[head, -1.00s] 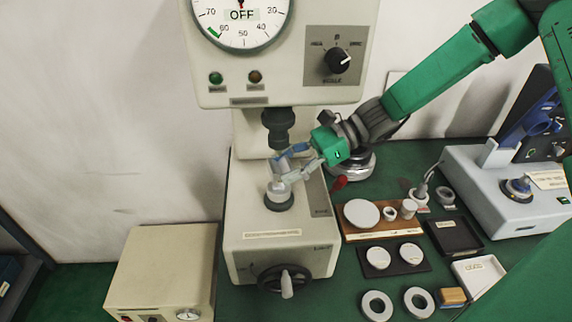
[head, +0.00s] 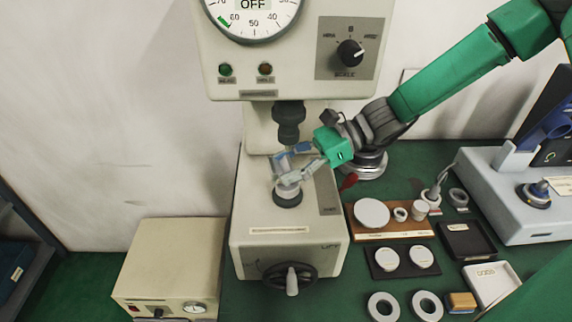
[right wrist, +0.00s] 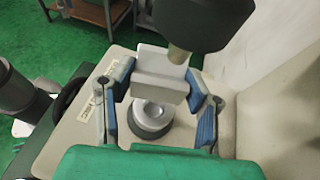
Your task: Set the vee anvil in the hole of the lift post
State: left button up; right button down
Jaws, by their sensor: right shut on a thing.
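The vee anvil (right wrist: 160,80) is a pale block with a vee-shaped trough, held between the blue-padded fingers of my right gripper (right wrist: 160,92) in the right wrist view. The lift post (right wrist: 150,114) shows below it as a pale round top in a dark collar. The anvil appears above the post; its underside and the contact, if any, are hidden. In the head view, my right gripper (head: 291,166) is over the lift post (head: 287,196) on the tester's base, with the anvil small and partly covered by the fingers. My left gripper is out of view.
The dark spindle (head: 288,122) of the tester hangs close above my right gripper; it also shows in the right wrist view (right wrist: 205,20). A handwheel (head: 290,278) is at the front. Rings, discs and trays, including a black tray (head: 466,240), crowd the bench on the right.

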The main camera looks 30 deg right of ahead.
jog(key=shift+d+f, duration=0.15)
jog(key=shift+d, duration=0.6)
jog(key=shift+a, duration=0.75)
jog(key=shift+a+f+b, duration=0.15)
jog(key=shift+a+b, duration=0.1)
jog(key=shift+b, duration=0.05)
jog(key=shift+d+f, duration=0.4)
jog(key=shift+d, duration=0.5)
jog(key=shift+a+r, duration=0.3)
pick_arm(q)
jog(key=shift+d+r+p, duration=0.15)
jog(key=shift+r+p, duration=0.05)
jog(key=shift+p, duration=0.25)
pick_arm(e)
jog(key=shift+a+r, duration=0.35)
jog(key=shift+r, duration=0.05)
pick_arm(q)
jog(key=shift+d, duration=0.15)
pick_arm(e)
jog(key=shift+d, duration=0.15)
